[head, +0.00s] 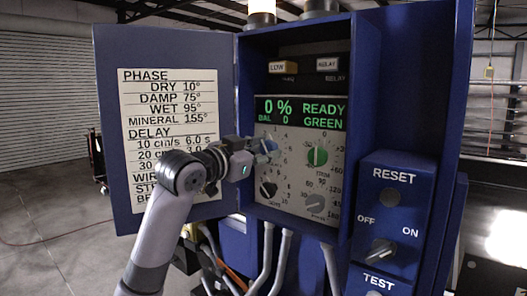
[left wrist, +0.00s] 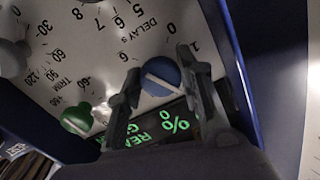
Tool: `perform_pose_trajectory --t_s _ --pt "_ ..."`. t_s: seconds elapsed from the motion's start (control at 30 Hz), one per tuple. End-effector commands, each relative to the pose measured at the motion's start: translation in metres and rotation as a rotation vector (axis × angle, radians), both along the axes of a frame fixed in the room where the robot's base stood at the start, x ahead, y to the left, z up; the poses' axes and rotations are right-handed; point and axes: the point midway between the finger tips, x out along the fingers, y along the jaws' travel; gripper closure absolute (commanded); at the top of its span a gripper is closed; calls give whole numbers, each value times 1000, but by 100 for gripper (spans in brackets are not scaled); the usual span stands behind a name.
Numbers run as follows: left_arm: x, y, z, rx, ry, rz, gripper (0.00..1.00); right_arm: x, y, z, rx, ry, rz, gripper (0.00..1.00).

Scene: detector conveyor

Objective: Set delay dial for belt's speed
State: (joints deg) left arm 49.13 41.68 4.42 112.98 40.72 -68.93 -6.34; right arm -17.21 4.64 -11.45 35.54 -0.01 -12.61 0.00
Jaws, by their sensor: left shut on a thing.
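The delay dial is a blue knob (left wrist: 160,75) with a white line across it, on the white control panel; printed numbers and DELAY s surround it in the left wrist view. My left gripper (left wrist: 160,64) is shut on this knob, one finger on each side. In the head view the left gripper (head: 258,150) reaches across the open door to the panel's left side and mostly hides the dial. The exact number the line marks cannot be told. The door's chart (head: 170,110) lists DELAY 10 cm/s 6.0 s and 20 cm/s 3.0; lower rows are partly hidden. My right gripper is not in view.
The display (head: 300,113) reads 0 %, READY, BAL 0, GREEN. A green trim knob (head: 317,156), a grey phase knob (head: 314,203) and a black knob (head: 268,189) sit close by. A blue box (head: 391,205) with RESET and an OFF/ON switch (head: 382,251) stands right.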

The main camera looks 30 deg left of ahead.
Motion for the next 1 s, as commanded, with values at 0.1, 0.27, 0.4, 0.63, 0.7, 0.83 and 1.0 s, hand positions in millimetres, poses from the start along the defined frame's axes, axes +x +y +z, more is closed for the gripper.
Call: perform_pose_trajectory --t_s 0.1,0.27,0.4,0.63,0.7,0.83,1.0 --pt "0 -1 0 -113 9 -1 94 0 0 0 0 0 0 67" --pt "0 -1 0 -262 22 0 94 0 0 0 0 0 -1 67" --pt "0 -1 0 -385 31 1 94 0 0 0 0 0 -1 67" --pt "0 -1 0 -548 44 1 94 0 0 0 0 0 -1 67" --pt "0 -1 0 -585 47 0 94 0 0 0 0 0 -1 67" --pt "0 -1 0 -639 51 1 94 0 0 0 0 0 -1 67" --pt "0 -1 0 -680 54 0 94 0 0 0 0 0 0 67"
